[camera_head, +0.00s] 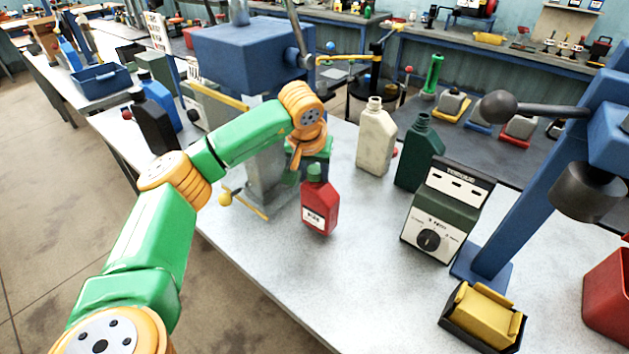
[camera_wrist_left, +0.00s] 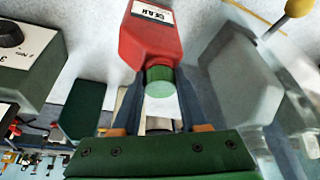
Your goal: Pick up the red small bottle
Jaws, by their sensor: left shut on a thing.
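The red small bottle (camera_head: 321,207) has a green cap and a white label and stands upright at the middle of the pale workbench (camera_head: 290,262). I cannot tell whether its base touches the top. My left gripper (camera_head: 314,172) is above it, shut on its upper part. In the left wrist view the red bottle (camera_wrist_left: 150,38) sits between the two dark fingers of the left gripper (camera_wrist_left: 160,76), with its green cap toward the palm. My right gripper is not in view.
A cream bottle (camera_head: 376,140) and a dark green bottle (camera_head: 419,157) stand behind to the right. A dark green device with a dial (camera_head: 446,212) is right of the red bottle. A blue press (camera_head: 540,170) stands farther right.

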